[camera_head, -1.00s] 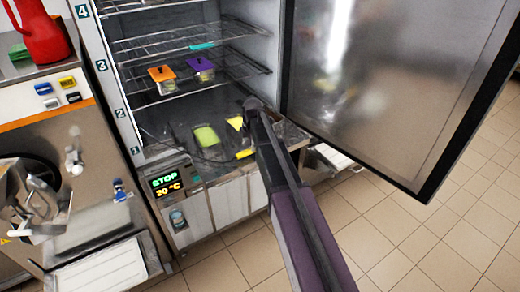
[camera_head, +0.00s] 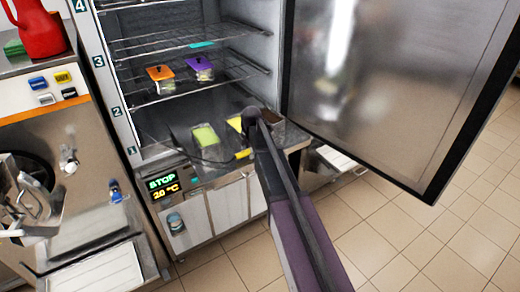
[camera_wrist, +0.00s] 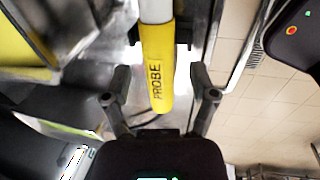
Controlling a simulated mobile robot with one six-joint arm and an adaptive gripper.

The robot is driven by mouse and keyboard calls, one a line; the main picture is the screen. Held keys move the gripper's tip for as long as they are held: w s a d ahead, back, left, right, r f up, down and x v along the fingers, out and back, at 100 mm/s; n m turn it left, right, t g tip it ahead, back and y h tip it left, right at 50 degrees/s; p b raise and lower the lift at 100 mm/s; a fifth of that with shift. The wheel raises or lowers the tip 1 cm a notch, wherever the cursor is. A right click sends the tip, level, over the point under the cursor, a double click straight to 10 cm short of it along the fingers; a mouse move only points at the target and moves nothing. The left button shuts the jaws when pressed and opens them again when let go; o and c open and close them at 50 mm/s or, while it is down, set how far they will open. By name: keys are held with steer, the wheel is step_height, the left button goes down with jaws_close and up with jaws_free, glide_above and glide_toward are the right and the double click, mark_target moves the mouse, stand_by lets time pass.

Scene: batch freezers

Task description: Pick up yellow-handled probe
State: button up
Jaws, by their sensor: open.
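The yellow-handled probe (camera_wrist: 157,75) shows large in the wrist view, with the word PROBE on its handle and a pale shaft at the top. My gripper (camera_wrist: 160,72) is open, with one finger on each side of the handle; I cannot tell whether either finger touches it. In the head view the yellow handle (camera_head: 244,154) lies at the front edge of the open freezer's bottom level, beside my arm. A thin dark cable runs left from near it. My arm hides the gripper in the head view.
A green-lidded container (camera_head: 205,137) and a yellow piece (camera_head: 235,124) sit close by on the bottom level. Orange-lidded (camera_head: 160,74) and purple-lidded (camera_head: 199,64) containers stand on a wire shelf above. The open freezer door (camera_head: 395,90) is to the right of my arm.

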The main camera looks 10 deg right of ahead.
mark_target(248, 151)
jaws_close()
stand_by(0.3)
steer(key=shift+r, duration=0.15)
step_height(248, 151, up, 4)
steer(key=p, duration=0.4)
steer(key=shift+f, duration=0.25)
steer(key=s+a+r+p, duration=0.1)
steer(key=s+a, duration=0.2)
steer(key=s, duration=1.2)
steer(key=shift+s+a, duration=0.2)
steer(key=shift+s, duration=0.1)
step_height(248, 151, down, 2)
steer(key=shift+f+b, duration=0.15)
steer(key=shift+b, duration=1.05)
